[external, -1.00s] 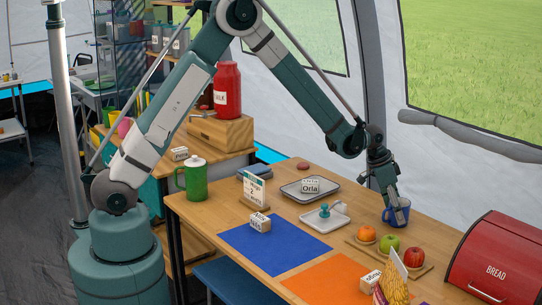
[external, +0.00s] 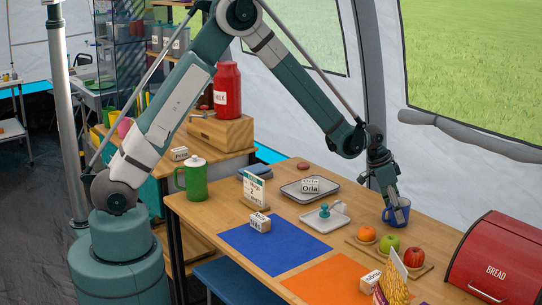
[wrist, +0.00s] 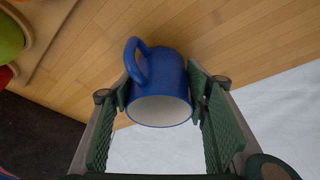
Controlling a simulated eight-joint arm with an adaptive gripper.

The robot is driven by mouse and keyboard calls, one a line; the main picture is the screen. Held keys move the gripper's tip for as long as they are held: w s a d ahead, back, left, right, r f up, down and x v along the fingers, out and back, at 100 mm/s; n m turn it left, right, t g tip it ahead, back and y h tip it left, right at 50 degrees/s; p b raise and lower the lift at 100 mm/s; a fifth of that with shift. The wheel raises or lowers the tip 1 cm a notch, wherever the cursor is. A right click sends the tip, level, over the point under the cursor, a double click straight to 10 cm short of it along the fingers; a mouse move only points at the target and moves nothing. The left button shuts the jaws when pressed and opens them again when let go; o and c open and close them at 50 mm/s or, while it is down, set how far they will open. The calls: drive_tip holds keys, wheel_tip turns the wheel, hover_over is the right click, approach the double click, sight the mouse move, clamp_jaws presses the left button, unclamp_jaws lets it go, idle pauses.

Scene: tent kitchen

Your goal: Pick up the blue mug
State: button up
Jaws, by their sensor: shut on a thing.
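The blue mug (external: 390,215) stands at the far right part of the wooden table, partly hidden behind my gripper (external: 397,205) in the external view. In the wrist view the mug (wrist: 160,80) sits between the two green finger pads of my gripper (wrist: 162,112), with its handle toward the upper left and its pale inside facing the camera. My gripper is shut on the mug's body, one finger on each side. I cannot see clearance between the mug and the table.
A wooden board (external: 392,257) with an orange (external: 367,234), a green apple (external: 390,243) and a red apple (external: 413,257) lies just in front of the mug. A white tray (external: 317,224) is to its left. The red bread bin (external: 497,260) is at right.

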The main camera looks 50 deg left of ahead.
wheel_tip(320, 180, up, 10)
drive_tip(key=p, duration=0.2)
idle(0.6)
idle(0.5)
